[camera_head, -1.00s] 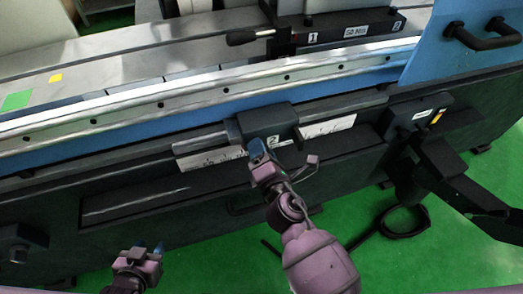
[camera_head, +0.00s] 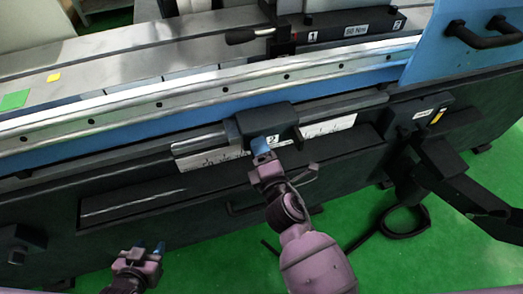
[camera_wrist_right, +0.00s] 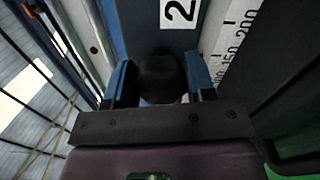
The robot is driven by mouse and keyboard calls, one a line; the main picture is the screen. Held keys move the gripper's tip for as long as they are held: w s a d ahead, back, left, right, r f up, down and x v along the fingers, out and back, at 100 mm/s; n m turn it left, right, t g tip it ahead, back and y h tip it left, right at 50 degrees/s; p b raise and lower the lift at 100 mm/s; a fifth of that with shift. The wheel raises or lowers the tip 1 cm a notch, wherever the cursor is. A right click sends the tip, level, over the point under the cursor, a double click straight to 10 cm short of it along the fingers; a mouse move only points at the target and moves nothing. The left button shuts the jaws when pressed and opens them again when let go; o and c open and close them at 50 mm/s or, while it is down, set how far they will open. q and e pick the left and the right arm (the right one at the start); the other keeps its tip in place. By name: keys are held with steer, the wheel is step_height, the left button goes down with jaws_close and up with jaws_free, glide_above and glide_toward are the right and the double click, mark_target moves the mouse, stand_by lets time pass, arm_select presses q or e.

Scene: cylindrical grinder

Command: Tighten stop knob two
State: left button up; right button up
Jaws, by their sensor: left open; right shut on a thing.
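The stop block (camera_head: 268,121) with the label 2 sits on the scaled rail at the front of the grinder. Stop knob two (camera_wrist_right: 160,78) is a dark round knob below the label 2 in the right wrist view. My right gripper (camera_head: 261,150) is at the front of the block. In the right wrist view the blue fingers of my right gripper (camera_wrist_right: 160,85) are on both sides of the knob, shut on it. The knob is mostly hidden by the gripper in the head view. My left gripper (camera_head: 148,250) is open and empty at the lower left, away from the block.
A white scale (camera_head: 330,127) runs along the rail on both sides of the block. A black lever (camera_head: 245,36) and a box labelled 1 and 2 (camera_head: 345,25) are above. A dark arm-like bracket (camera_head: 455,180) stands to the right.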

steer(key=o, duration=0.9)
steer(key=shift+o, duration=0.2)
steer(key=v, duration=1.1)
steer(key=shift+w, duration=0.1)
